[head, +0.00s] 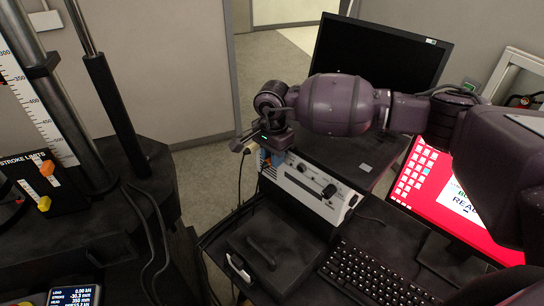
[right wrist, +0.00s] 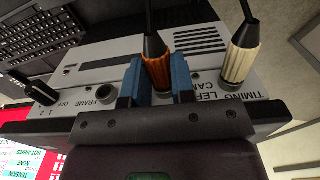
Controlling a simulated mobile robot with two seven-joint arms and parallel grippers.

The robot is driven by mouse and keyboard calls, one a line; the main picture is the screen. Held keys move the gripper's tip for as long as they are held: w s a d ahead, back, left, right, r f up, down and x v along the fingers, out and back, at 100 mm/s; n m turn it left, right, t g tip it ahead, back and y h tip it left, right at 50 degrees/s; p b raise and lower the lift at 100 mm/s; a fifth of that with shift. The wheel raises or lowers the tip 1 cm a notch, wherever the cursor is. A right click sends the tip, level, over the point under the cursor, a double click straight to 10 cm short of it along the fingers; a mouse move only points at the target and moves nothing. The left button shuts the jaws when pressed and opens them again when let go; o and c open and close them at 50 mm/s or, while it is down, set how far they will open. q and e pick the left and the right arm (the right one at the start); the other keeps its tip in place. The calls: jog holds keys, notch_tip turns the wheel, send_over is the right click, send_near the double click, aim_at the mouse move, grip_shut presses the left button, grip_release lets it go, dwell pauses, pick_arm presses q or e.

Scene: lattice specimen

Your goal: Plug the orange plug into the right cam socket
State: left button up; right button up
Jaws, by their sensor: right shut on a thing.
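My right gripper (right wrist: 155,85) has its blue fingers shut on the orange plug (right wrist: 158,72), whose black cable runs up out of the picture. The plug is at the socket face of the grey control box (right wrist: 205,68). Its tip is hidden by the gripper body, so I cannot tell whether it is in a socket. The right cam socket and its label are not visible, likely behind the gripper. A cream plug (right wrist: 240,60) stands to the right, by the timing label. In the head view my right gripper (head: 268,158) is at the box's far left end (head: 312,186). My left gripper is not in view.
The keyboard (head: 375,277), a black case (head: 275,250) and a red screen (head: 425,185) surround the box. A testing machine (head: 100,200) stands left.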

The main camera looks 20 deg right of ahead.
jog(key=shift+w+d+r, duration=0.1)
jog(key=shift+w+d, duration=0.1)
jog(key=shift+d, duration=0.15)
dwell(0.5)
jog(key=o, duration=0.7)
jog(key=shift+o, duration=1.2)
jog(key=shift+d, duration=0.1)
jog(key=o, duration=0.5)
jog(key=shift+r+p, duration=0.8)
jog(key=shift+r, duration=1.65)
